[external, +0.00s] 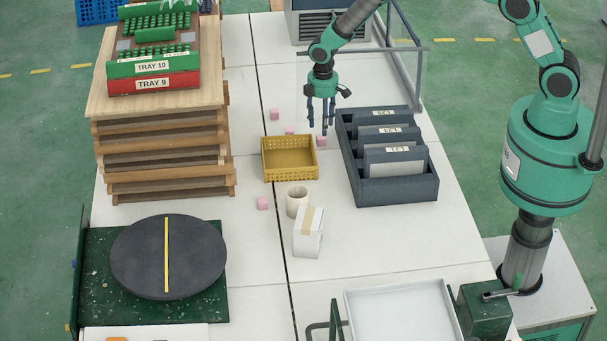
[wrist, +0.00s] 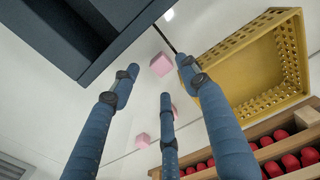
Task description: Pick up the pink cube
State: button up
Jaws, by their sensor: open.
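Several small pink cubes lie apart on the white table. In the external view one (external: 321,141) is just below my gripper (external: 322,127), between the yellow basket and the dark rack. Another (external: 289,131) is partly hidden behind the basket, one (external: 275,114) lies farther back, and one (external: 263,203) lies in front of the basket. In the wrist view my three-fingered gripper (wrist: 160,80) is open and empty, with a pink cube (wrist: 161,64) showing between the fingertips. A second cube (wrist: 142,140) is farther off, and a third is partly hidden by the middle finger.
The yellow basket (external: 290,176) stands left of my gripper and the dark divided rack (external: 400,192) right of it. A cream cup (external: 297,202) and a white box (external: 308,240) stand in front. Stacked wooden trays (external: 165,160) fill the left; a clear panel stands behind right.

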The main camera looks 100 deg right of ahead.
aim_at(321, 138)
jog(key=shift+f, duration=2.5)
jog(key=c, duration=0.9)
